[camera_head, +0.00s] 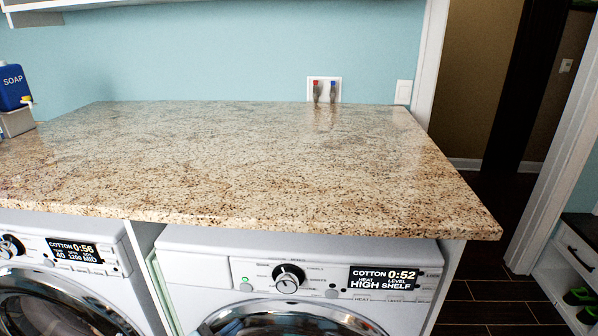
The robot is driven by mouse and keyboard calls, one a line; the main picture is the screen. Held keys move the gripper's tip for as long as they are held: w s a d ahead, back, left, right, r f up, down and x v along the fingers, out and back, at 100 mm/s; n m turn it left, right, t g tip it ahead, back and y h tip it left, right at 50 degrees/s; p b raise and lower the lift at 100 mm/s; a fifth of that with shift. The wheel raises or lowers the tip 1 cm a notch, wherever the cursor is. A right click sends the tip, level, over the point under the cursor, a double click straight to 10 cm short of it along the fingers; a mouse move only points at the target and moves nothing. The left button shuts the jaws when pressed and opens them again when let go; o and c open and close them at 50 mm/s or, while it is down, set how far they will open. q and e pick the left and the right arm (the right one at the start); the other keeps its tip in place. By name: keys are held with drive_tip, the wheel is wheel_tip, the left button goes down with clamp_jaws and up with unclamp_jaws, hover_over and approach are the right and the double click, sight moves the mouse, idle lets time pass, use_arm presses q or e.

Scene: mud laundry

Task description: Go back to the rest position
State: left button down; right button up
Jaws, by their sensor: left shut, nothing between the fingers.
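Only a small dark, bluish shape, seemingly the tip of my left gripper (224,328), shows at the bottom edge, in front of the right washer's round door. It looks shut and holds nothing that I can see. The rest of my left arm is out of the picture. My right gripper is not in view.
A speckled granite countertop (260,160) spans the view, mostly clear. A left washer (60,285) and a right washer (200,265) sit below. An open doorway and shelf (577,250) are right.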

use_arm(q)
drive_tip(key=s+a+f+n+g+y, duration=0.1)
drive_tip(key=s+f+n+g+y, duration=0.1)
drive_tip(key=s+f+n+y, duration=0.6)
drive_tip(key=s+a+f+n+g+y, duration=0.15)
drive_tip(key=s+f+n, duration=0.25)
drive_tip(key=s, duration=0.7)
wheel_tip(320, 180, up, 12)
drive_tip(key=s+p, duration=0.1)
drive_tip(key=p, duration=1.2)
drive_tip(key=shift+s, duration=0.35)
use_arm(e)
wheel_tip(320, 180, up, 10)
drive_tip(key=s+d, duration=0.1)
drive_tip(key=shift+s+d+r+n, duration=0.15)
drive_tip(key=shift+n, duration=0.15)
use_arm(q)
drive_tip(key=shift+y, duration=0.25)
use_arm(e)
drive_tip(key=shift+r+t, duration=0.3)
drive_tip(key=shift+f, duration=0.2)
